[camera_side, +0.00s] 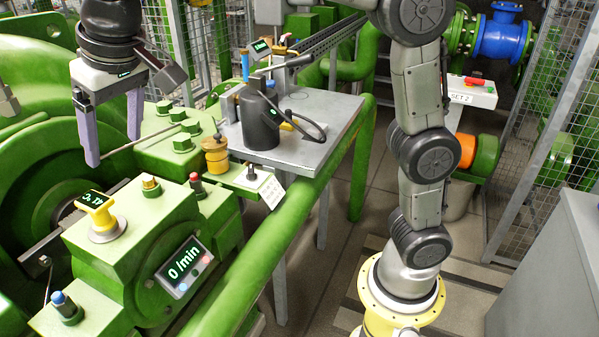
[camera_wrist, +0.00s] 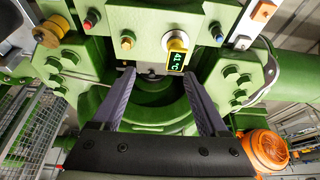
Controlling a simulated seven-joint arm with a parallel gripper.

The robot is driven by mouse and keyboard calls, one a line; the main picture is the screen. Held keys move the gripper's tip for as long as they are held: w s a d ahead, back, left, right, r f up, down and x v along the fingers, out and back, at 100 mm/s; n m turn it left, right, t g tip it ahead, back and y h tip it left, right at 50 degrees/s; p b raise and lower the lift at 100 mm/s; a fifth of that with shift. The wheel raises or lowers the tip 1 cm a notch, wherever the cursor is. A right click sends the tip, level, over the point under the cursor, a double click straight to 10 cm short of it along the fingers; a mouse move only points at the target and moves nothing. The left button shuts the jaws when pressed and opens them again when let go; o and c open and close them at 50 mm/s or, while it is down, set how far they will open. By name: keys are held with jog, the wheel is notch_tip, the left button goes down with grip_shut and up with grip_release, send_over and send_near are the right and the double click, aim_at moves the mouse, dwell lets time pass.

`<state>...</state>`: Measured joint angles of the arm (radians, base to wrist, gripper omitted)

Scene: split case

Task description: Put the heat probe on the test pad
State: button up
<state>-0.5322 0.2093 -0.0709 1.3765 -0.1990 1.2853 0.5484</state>
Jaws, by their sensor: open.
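The heat probe appears to be the yellow-bodied device with a small lit green display (camera_side: 97,209), standing on a round base on top of the green casing block. It also shows in the wrist view (camera_wrist: 176,52), just beyond and between the fingertips, nearer the right one. My gripper (camera_side: 113,151) is open and empty, its fingers pointing down above and behind the probe in the side view. Its two fingers also show in the wrist view (camera_wrist: 159,74), apart from the probe. I cannot identify the test pad for sure; an orange square patch (camera_wrist: 263,10) lies on a pale strip in the wrist view.
Brass (camera_side: 151,186), red (camera_side: 197,184) and blue (camera_side: 65,307) knobs stand up around the probe. A rate display (camera_side: 183,266) is on the casing front. A grey table (camera_side: 310,152) carries a black canister (camera_side: 260,125). Large green bolts (camera_side: 178,143) stand behind.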

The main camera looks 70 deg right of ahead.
jog(key=s+d+f, duration=0.3)
jog(key=s+d, duration=0.9)
jog(key=d, duration=0.2)
jog(key=s+d+f, duration=0.2)
jog(key=s+f, duration=0.3)
jog(key=s, duration=0.1)
jog(key=s+d+f+t, duration=0.1)
jog(key=s+d+f, duration=0.2)
jog(key=s+f, duration=0.2)
jog(key=shift+s+d, duration=0.25)
jog(key=shift+s, duration=0.7)
